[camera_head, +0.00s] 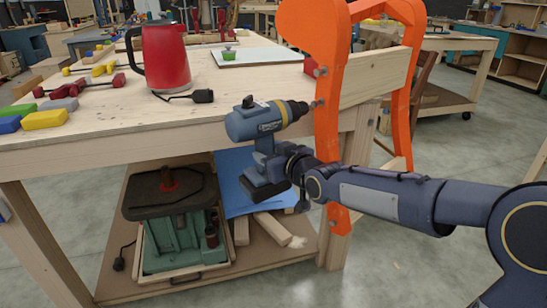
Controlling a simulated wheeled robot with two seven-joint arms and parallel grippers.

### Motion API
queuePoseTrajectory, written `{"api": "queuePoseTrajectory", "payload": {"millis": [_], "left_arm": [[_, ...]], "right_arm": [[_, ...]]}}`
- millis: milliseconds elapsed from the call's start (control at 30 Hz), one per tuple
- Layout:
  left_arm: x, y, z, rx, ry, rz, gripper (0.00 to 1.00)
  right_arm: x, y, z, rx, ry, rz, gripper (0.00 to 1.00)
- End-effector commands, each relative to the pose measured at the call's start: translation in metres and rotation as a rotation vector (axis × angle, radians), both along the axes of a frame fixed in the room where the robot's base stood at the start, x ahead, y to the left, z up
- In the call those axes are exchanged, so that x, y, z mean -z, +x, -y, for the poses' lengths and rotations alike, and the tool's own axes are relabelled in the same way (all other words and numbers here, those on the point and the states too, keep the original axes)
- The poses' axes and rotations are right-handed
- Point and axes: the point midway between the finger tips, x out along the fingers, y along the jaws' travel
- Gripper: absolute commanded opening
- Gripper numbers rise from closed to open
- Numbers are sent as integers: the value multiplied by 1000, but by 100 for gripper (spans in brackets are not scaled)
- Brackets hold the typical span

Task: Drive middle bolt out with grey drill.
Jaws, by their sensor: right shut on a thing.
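The grey-blue drill (256,122), with a yellow ring near its dark chuck, is held level in front of the workbench. My right gripper (284,160) is shut on its handle, coming in from the right. The drill's nose points right and reaches the front edge of the orange chair form (326,130). A small bolt head (318,103) shows at the nose; I cannot tell whether the bit touches it. Another bolt (320,72) shows above it and one more (334,222) lower on the form. My left gripper is not in view.
A green machine (180,238) and wood offcuts (272,228) sit on the lower shelf.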

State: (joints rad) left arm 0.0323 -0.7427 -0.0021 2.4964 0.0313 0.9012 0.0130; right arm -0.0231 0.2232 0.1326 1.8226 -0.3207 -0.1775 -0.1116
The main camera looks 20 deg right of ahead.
Motion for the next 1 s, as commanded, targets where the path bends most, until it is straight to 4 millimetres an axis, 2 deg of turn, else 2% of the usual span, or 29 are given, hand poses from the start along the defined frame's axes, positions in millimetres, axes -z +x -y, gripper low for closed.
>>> {"api": "queuePoseTrajectory", "payload": {"millis": [400, 833, 933, 1000], "left_arm": [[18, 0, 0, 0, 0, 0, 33], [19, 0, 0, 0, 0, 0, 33], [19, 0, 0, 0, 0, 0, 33], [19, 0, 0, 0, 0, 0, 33]], "right_arm": [[-5, -6, -13, -2, 8, 15, 0], [-6, -7, -15, -3, 8, 14, 0], [1, -7, -15, -1, 8, 11, 0], [13, -7, -16, 5, 7, 7, 0]]}}
